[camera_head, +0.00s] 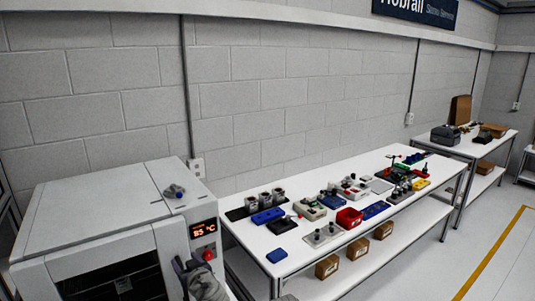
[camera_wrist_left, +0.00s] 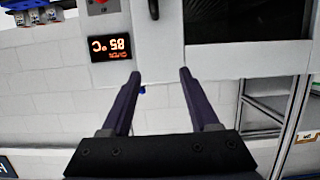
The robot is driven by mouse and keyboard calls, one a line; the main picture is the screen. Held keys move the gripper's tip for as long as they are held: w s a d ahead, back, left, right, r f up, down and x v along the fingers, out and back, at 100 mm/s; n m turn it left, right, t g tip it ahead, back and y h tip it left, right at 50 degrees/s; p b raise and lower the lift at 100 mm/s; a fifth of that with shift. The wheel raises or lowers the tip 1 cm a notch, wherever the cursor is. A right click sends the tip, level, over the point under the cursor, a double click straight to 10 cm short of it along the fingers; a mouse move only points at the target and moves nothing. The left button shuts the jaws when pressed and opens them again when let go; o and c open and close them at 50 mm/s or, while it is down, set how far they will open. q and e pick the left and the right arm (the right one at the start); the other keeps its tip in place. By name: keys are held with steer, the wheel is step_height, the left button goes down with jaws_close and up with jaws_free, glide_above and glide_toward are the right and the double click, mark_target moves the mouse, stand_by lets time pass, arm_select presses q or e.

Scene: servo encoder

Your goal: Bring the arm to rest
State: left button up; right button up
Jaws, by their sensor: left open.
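My left gripper (camera_head: 186,265) is at the bottom of the head view, in front of the white oven (camera_head: 95,215) near its control panel. In the left wrist view its two dark fingers (camera_wrist_left: 158,73) are apart with nothing between them. The wrist view is upside down and shows the oven's red display (camera_wrist_left: 110,47), reading 85 °C, beyond the fingers. The display also shows in the head view (camera_head: 203,229). My right gripper is in neither view.
A small grey and blue part (camera_head: 174,191) lies on the oven top. To the right, a long white workbench (camera_head: 330,250) holds several parts, including a red bin (camera_head: 349,218) and a blue tray (camera_head: 268,216). Cardboard boxes (camera_head: 327,266) sit on its lower shelf. Open floor lies at the right.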

arm_select(q)
steer(key=s+d+f+m+g+h+b, duration=0.25)
steer(key=s+d+f, duration=0.2)
steer(key=f, duration=0.35)
steer(key=s+d+f+m+g+h+b, duration=0.1)
steer(key=s+d+f+m+g, duration=0.15)
steer(key=s+f+g, duration=0.35)
steer(key=s+d+f+m+g+h+b, duration=0.1)
steer(key=s+d+f+m+g+h, duration=0.2)
steer(key=s+d+f, duration=0.4)
steer(key=s+d+m+g, duration=0.1)
steer(key=s+d+m, duration=0.1)
steer(key=s+d, duration=0.1)
steer(key=shift+s+d+m, duration=0.4)
steer(key=shift+s, duration=0.15)
